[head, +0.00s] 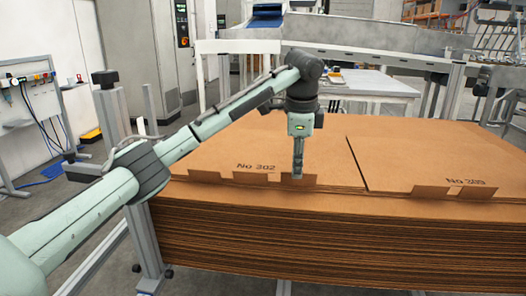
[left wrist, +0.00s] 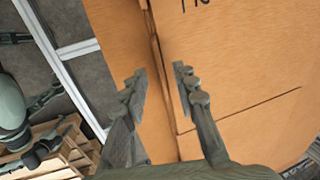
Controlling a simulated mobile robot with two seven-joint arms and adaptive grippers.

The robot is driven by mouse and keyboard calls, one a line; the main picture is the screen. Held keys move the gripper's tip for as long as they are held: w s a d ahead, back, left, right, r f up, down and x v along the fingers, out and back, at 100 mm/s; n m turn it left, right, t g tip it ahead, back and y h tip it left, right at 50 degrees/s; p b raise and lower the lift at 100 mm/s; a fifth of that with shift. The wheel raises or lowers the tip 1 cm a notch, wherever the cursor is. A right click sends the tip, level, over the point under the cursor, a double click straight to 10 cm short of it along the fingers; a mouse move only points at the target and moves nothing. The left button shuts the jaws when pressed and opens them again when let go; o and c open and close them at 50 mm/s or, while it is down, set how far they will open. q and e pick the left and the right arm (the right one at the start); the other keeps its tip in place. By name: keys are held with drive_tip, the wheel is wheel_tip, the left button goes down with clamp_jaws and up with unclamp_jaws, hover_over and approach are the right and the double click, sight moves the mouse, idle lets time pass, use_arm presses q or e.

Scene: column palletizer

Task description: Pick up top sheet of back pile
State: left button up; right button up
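Brown cardboard sheets lie flat in two stacks side by side. The left top sheet (head: 230,150) is printed "No 302", the right top sheet (head: 420,150) "No 309" or similar. Which one counts as the back pile I cannot tell. My left gripper (head: 298,160) points down at the notched front edge of the left sheet, right of its print. In the left wrist view the left gripper (left wrist: 160,70) has its two fingers apart, one on each side of a cardboard edge line. Whether they touch the cardboard (left wrist: 235,60) I cannot tell. My right gripper is out of view.
A metal frame post (head: 142,240) stands at the stack's left front corner. A white table (head: 370,84) and a conveyor (head: 370,57) are behind the stacks. A wooden pallet (left wrist: 60,150) shows below in the left wrist view. Open floor lies to the left.

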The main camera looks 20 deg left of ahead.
use_arm(q)
drive_tip(key=x, duration=0.4)
clamp_jaws()
